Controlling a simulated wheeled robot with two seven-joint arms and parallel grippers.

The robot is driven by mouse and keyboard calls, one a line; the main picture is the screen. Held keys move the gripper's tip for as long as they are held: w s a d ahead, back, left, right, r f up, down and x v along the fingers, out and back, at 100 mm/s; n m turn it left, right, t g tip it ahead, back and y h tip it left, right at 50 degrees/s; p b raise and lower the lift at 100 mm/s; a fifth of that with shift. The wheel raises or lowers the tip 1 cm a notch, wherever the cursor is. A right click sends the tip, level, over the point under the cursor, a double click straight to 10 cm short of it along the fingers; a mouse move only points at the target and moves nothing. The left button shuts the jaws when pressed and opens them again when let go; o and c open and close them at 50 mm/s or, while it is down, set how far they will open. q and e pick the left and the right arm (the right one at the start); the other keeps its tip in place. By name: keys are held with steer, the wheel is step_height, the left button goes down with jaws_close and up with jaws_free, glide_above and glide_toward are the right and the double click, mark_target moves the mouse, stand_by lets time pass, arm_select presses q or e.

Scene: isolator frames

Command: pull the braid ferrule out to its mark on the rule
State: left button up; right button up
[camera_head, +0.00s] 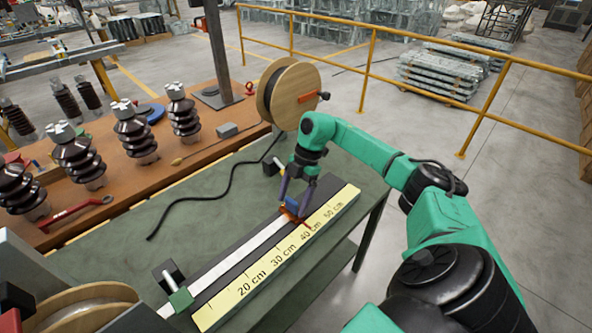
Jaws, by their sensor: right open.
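The yellow rule (258,279) runs diagonally along the green bench, with printed labels from 20 cm to 50 cm. The pale braid (232,258) lies flat on a dark strip beside it, running up from the lower left. The orange-brown ferrule (291,213) is at the braid's far end, beside the rule near the 40 cm label. A thin red line shows on the rule close by. My right gripper (292,203) points down at the ferrule, its fingers open about it; contact is too small to tell. My left gripper is out of view.
A clamp with a green block (180,298) sits at the braid's near end. Ribbed brown insulators (133,132) line the wooden table at left.

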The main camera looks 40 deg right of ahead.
steer(key=b+v, duration=0.1)
steer(key=v, duration=1.3)
steer(key=shift+r+b, duration=0.15)
steer(key=shift+b, duration=0.2)
steer(key=shift+s+a, duration=0.1)
steer(key=shift+s, duration=0.05)
